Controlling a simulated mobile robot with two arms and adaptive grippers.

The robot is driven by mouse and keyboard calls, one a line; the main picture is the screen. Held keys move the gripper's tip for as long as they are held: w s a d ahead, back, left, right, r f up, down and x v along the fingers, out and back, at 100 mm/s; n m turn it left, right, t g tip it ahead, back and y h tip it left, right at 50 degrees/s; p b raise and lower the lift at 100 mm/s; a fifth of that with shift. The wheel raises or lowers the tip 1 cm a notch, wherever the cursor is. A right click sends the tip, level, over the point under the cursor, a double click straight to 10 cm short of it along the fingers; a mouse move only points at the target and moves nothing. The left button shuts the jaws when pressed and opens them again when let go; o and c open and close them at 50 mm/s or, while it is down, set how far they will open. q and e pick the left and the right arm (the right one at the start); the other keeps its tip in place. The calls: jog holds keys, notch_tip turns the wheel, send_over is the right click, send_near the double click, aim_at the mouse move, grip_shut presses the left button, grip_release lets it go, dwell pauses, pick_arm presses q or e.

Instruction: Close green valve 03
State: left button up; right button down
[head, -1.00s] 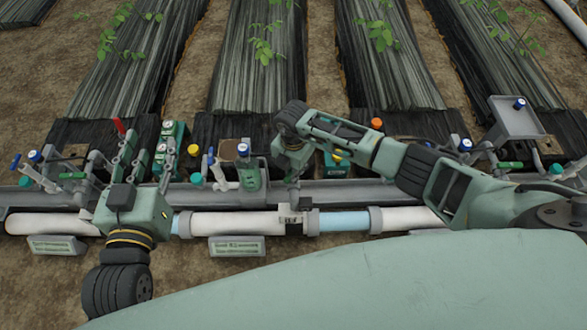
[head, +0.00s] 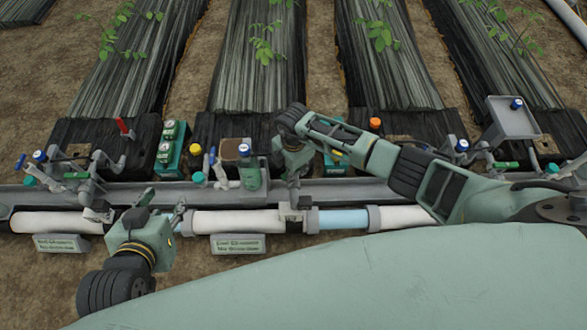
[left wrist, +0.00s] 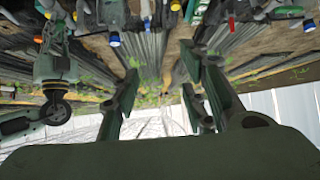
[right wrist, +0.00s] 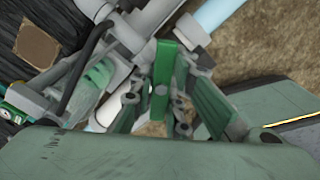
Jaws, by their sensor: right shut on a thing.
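A green valve handle (right wrist: 163,80) shows in the right wrist view, between the fingers of my right gripper (right wrist: 162,108). The right gripper is shut on it, and the handle lies along the view, over a grey pipe fitting. In the head view my right gripper (head: 292,183) is at the pipe row in the middle, and its wrist hides most of this valve. No number 03 can be read. My left gripper (head: 152,206) is open and empty, in front of the white pipe at the left; its spread fingers show in the left wrist view (left wrist: 160,75).
Another green handle (head: 76,175) sits on the left fittings, and one (head: 506,165) on the right. A green gauge box (head: 171,150) and a green filter body (head: 250,175) stand behind the pipe. A grey tray (head: 515,118) stands at the right.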

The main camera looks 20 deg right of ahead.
jog(key=m, duration=0.1)
jog(key=m+p, duration=0.2)
jog(key=shift+s+d+f+m, duration=0.1)
jog(key=shift+s+d+m, duration=0.15)
jog(key=shift+m, duration=0.05)
jog(key=shift+m+p, duration=0.4)
jog(key=shift+m, duration=0.3)
jog(key=shift+r+m+p, duration=0.2)
jog(key=shift+m+p, duration=0.45)
jog(key=shift+m, duration=0.85)
pick_arm(q)
jog(key=s+a+f+g+y, duration=0.1)
jog(key=s+a+f+g, duration=0.1)
jog(key=s, duration=0.4)
jog(key=s+a+f+g, duration=0.2)
jog(key=s+g, duration=0.2)
jog(key=s, duration=0.2)
jog(key=shift+f+g+y, duration=0.15)
jog(key=shift+g+y, duration=0.15)
jog(key=shift+y, duration=0.1)
pick_arm(e)
jog(key=shift+f+m, duration=0.25)
jog(key=shift+m, duration=0.25)
